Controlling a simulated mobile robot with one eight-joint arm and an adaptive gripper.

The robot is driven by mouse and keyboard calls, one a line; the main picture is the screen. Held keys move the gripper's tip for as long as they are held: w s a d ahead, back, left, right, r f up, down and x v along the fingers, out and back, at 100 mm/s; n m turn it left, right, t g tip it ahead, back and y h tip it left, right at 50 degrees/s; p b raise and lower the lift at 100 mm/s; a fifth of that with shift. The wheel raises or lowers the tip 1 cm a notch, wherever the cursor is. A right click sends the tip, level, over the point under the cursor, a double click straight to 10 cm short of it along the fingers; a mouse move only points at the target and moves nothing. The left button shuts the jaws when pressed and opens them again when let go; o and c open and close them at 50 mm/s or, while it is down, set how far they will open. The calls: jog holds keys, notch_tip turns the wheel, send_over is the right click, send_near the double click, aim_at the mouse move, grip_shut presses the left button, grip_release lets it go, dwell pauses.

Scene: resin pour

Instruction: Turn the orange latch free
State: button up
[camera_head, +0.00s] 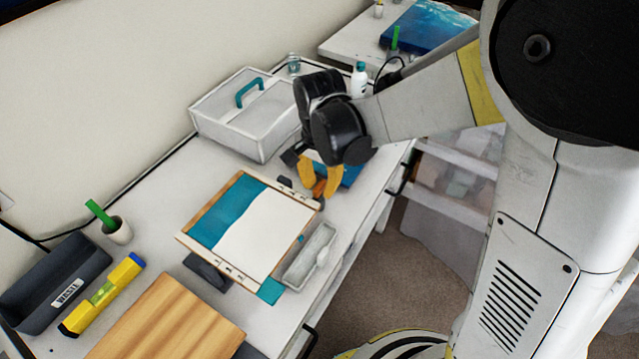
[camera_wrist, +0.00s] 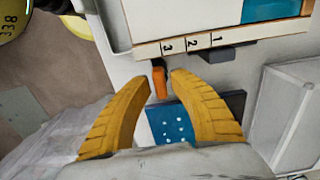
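The orange latch (camera_wrist: 159,76) is a small upright-looking tab at the edge of the wooden-framed panel, near the mark 3 in the wrist view. In the head view the latch (camera_head: 319,188) shows at the panel's right corner, partly covered by my fingers. The panel (camera_head: 262,235) has a white and teal surface. My gripper (camera_wrist: 161,86) is open, with its yellow fingertips on either side of the latch. A small gap shows on each side; contact is not clear. In the head view my gripper (camera_head: 320,180) points down at that corner.
A blue plate with white dots (camera_wrist: 172,128) lies under my gripper. A white lidded box (camera_head: 240,115) stands behind, and a grey tray (camera_head: 310,252) lies right of the panel. A dark bin (camera_head: 55,280), a yellow level (camera_head: 102,294) and a wooden board (camera_head: 165,325) are at front left.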

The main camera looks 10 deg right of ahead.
grip_shut()
jog(key=shift+n, duration=0.3)
jog(key=n, duration=1)
jog(key=shift+n+b, duration=0.3)
jog(key=shift+n, duration=0.1)
jog(key=n, duration=0.6)
jog(key=shift+n, duration=0.4)
jog(key=shift+o, duration=2.1)
grip_release()
